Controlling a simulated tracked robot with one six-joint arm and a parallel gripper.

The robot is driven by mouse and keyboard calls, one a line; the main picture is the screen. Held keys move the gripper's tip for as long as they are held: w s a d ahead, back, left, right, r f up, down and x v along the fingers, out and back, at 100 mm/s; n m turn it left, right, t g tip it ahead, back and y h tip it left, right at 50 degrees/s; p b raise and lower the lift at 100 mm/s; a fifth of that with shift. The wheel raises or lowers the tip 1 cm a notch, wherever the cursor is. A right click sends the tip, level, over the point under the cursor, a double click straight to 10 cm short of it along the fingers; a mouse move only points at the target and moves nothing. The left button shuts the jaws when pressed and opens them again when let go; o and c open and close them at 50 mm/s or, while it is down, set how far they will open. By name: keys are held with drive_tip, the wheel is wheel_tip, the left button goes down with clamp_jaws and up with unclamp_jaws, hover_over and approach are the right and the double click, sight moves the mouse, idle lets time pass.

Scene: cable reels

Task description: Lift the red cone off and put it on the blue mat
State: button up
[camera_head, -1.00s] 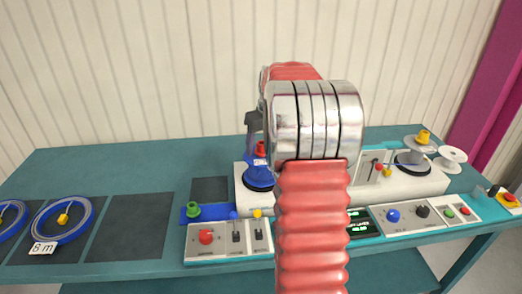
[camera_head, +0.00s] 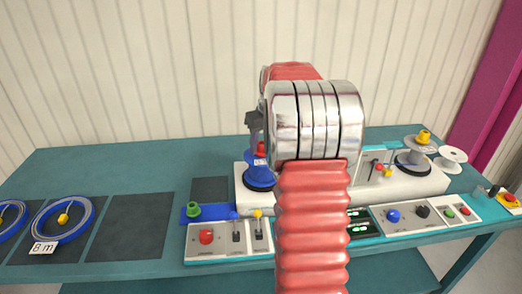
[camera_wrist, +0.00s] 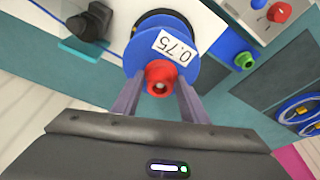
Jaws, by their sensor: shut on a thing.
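The red cone (camera_head: 262,148) is at the top of the blue reel (camera_head: 258,178) on the left of the white machine. In the wrist view the red cone (camera_wrist: 160,78) is between the two fingers of my gripper (camera_wrist: 159,92), which is shut on it. It overlaps the edge of the blue reel (camera_wrist: 190,75) with its 0.75 label; I cannot tell whether it still touches the reel. The blue mat (camera_head: 222,213) lies front left of the machine, with a green cone (camera_head: 193,210) at its left. My arm hides the machine's middle.
A control panel (camera_head: 220,240) with knobs and levers stands just in front of the mat. Dark squares and blue cable coils (camera_head: 62,220) lie to the left. A grey reel (camera_head: 413,160) with a yellow cone (camera_head: 423,137) is at the right.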

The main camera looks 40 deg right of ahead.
wheel_tip(320, 180, up, 10)
idle(0.8)
idle(0.3)
drive_tip(key=o, duration=0.5)
drive_tip(key=shift+c, duration=0.2)
drive_tip(key=c, duration=0.5)
